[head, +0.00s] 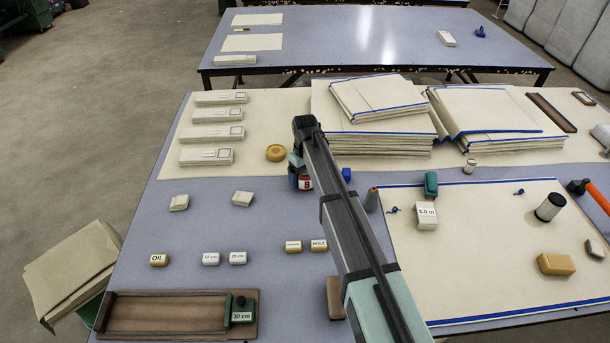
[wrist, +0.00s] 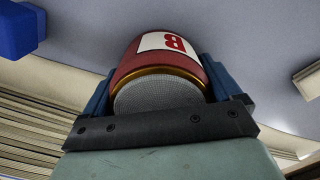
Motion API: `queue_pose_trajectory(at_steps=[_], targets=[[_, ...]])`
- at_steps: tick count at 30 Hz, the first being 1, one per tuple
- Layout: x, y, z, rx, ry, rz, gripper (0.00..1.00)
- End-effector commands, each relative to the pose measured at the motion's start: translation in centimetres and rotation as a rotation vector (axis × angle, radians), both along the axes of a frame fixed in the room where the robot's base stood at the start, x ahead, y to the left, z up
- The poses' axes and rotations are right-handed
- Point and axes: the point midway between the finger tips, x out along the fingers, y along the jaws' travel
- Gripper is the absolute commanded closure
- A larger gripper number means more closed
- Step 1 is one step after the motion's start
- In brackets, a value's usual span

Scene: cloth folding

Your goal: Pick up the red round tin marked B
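The red round tin shows a white label with a red B in the head view (head: 305,184), near the middle of the table. It fills the middle of the wrist view (wrist: 125,70), with a gold rim and a grey speckled end facing the camera. My gripper (wrist: 160,80) has one blue finger on each side of the tin, both against its sides. In the head view my gripper (head: 298,180) and arm partly hide the tin. I cannot tell whether the tin is clear of the table.
A blue block (head: 346,175) stands right of the tin; it also shows in the wrist view (wrist: 18,30). A yellow round tin (head: 276,152) lies behind, left. Folded cloth stacks (head: 380,143) stand behind. Small labelled blocks (head: 293,246) lie in front. Bare table (head: 215,220) lies left.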

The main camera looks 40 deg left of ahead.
Motion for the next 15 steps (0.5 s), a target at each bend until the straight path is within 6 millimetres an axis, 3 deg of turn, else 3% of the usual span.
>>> queue_pose_trajectory(at_steps=[15], targets=[[0.01, 0.01, 0.1, 0.001, 0.0, 0.0, 0.64]])
